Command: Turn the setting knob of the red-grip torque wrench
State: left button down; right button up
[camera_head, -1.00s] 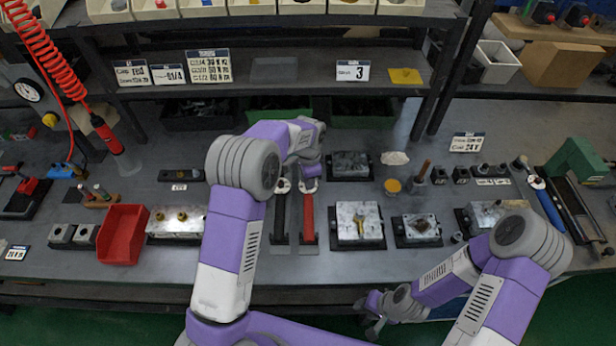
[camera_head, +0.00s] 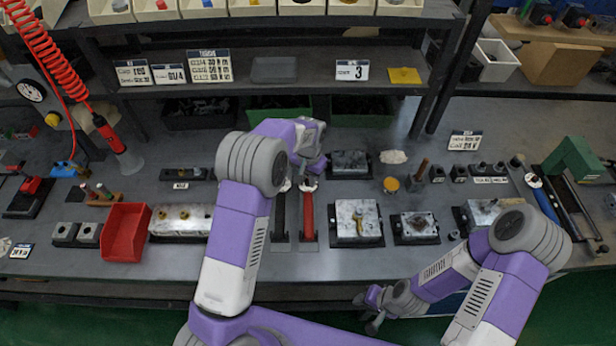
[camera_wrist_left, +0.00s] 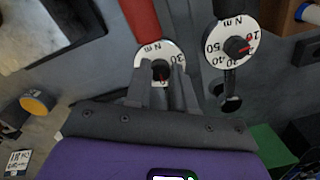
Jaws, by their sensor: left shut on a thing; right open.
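The red-grip torque wrench (camera_head: 307,222) lies on the bench, its white dial toward the back. In the left wrist view its red grip (camera_wrist_left: 141,18) leads to the dial (camera_wrist_left: 147,49), marked N m. My left gripper (camera_wrist_left: 162,78) is shut on the dark setting knob (camera_wrist_left: 161,69) at the dial's centre; the fingers hide part of the knob and dial. In the head view my left gripper (camera_head: 309,184) is at the wrench's dial end. A dark-grip wrench (camera_head: 280,217) lies beside it; its dial and knob (camera_wrist_left: 238,46) show clearly. My right gripper (camera_head: 375,324) is open, low before the bench.
A red bin (camera_head: 126,232) and a long block (camera_head: 181,222) are to the left. A shelf (camera_head: 290,88) overhangs the back. The bench before the wrenches is clear.

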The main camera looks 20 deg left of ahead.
dwell(0.4)
pick_arm(q)
jog(key=c, duration=1.2)
grip_release()
jog(key=shift+r, duration=0.15)
notch_tip(320, 180, up, 7)
jog(key=shift+d+r+p, duration=0.1)
jog(key=shift+r+p, duration=0.1)
jog(key=shift+p, duration=0.3)
